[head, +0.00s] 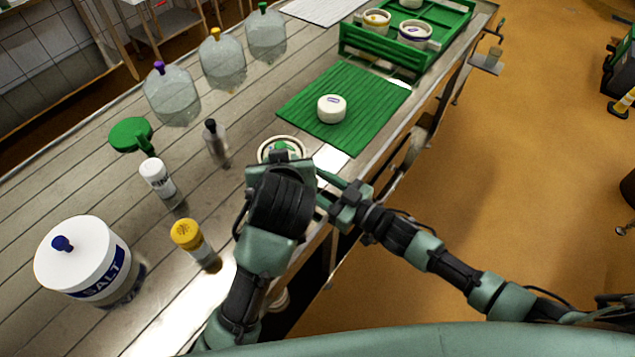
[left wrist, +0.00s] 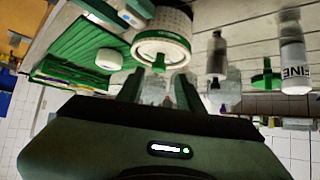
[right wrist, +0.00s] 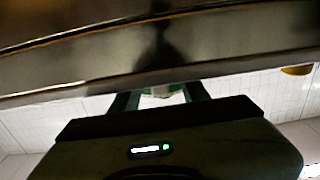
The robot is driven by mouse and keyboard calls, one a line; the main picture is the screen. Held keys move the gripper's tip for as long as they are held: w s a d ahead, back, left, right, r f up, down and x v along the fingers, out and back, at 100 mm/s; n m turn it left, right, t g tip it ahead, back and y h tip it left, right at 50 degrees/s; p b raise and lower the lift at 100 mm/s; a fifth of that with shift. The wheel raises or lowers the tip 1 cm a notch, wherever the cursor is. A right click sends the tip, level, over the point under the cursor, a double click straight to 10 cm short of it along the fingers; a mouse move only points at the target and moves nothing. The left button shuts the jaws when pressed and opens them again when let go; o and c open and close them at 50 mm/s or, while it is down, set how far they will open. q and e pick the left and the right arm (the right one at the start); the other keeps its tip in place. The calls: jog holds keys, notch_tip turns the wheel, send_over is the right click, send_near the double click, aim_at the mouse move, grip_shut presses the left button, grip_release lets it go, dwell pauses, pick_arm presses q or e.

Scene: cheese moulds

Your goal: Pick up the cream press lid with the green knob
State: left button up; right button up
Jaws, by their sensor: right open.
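The cream press lid (head: 270,147) with the green knob (left wrist: 158,64) sits on a round cream mould (left wrist: 172,18) on the table, just beyond my left gripper (head: 282,166). The left wrist view shows the lid (left wrist: 162,46) with a green ring. My left gripper (left wrist: 160,80) is open, its two fingers apart and pointing at the knob, with nothing held. In the head view my left wrist hides part of the lid and mould. My right gripper (head: 327,185) is open near the table's front edge, beside my left gripper; the right wrist view shows its fingers (right wrist: 160,97) apart.
A green mat (head: 365,95) with a white cheese (head: 331,109) lies beyond the lid. A green crate (head: 385,55) holds lidded moulds.

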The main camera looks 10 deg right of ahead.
grip_shut()
pick_arm(q)
jog(key=o, duration=0.3)
jog(key=shift+d, duration=0.1)
jog(key=w+d+r+g+h, duration=0.1)
jog(key=w+d+r+g, duration=0.1)
jog(key=w+d+g, duration=0.15)
jog(key=w+a+r+g+y, duration=0.1)
jog(key=w+a+r+g, duration=0.15)
jog(key=r, duration=0.25)
send_over(280, 145)
jog(key=s, duration=0.2)
notch_tip(280, 145, down, 6)
jog(key=shift+r, duration=0.1)
jog(key=shift+s+x, duration=0.15)
jog(key=shift+x, duration=1.2)
jog(key=shift+s+x, duration=0.15)
jog(key=shift+x, duration=1.15)
